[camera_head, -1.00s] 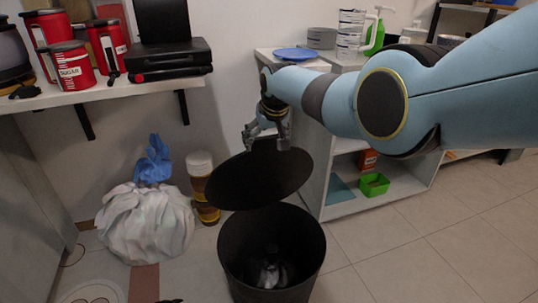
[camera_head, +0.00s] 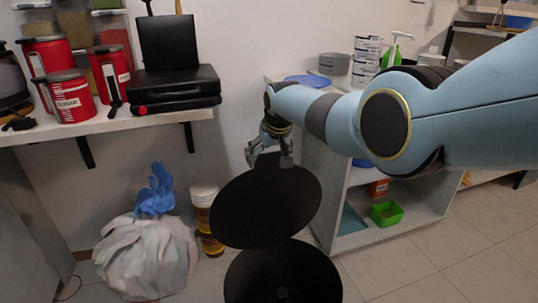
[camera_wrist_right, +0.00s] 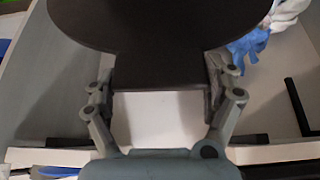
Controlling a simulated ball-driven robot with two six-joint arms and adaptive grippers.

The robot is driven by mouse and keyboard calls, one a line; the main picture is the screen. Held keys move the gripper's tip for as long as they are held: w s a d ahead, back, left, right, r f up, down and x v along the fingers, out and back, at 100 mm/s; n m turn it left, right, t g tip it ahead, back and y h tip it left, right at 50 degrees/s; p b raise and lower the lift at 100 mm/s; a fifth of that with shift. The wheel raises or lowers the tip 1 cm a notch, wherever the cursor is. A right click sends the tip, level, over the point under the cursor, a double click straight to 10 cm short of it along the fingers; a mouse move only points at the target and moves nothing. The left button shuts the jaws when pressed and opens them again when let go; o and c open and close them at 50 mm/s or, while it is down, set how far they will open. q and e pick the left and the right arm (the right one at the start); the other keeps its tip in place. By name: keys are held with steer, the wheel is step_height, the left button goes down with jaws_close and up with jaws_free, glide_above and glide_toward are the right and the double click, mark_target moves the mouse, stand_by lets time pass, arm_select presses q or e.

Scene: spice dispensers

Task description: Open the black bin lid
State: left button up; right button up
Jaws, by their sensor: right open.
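The black round bin lid (camera_head: 265,208) stands raised and tilted over the black bin (camera_head: 283,272), whose dark mouth is open below it. My right gripper (camera_head: 269,157) is at the lid's upper edge, its fingers pointing down. In the right wrist view, the lid (camera_wrist_right: 155,22) fills the top, and its narrow tab (camera_wrist_right: 160,72) lies between the two spread fingers of my right gripper (camera_wrist_right: 160,85). The fingers are open on either side of the tab; firm contact cannot be told. My left gripper is not in view.
A white bag (camera_head: 148,255) with a blue top and a brown stacked container (camera_head: 206,222) stand left of the bin. A shelf with red canisters (camera_head: 70,95) is at upper left. A white shelf unit (camera_head: 420,203) stands close on the right, with clear floor before it.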

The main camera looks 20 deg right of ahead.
steer(key=o, duration=1.4)
steer(key=shift+s+f, duration=0.2)
steer(key=shift+f, duration=0.2)
steer(key=shift+o, duration=0.5)
steer(key=shift+w, duration=0.1)
steer(key=shift+r, duration=0.7)
steer(key=v, duration=1.1)
steer(key=shift+f, duration=0.15)
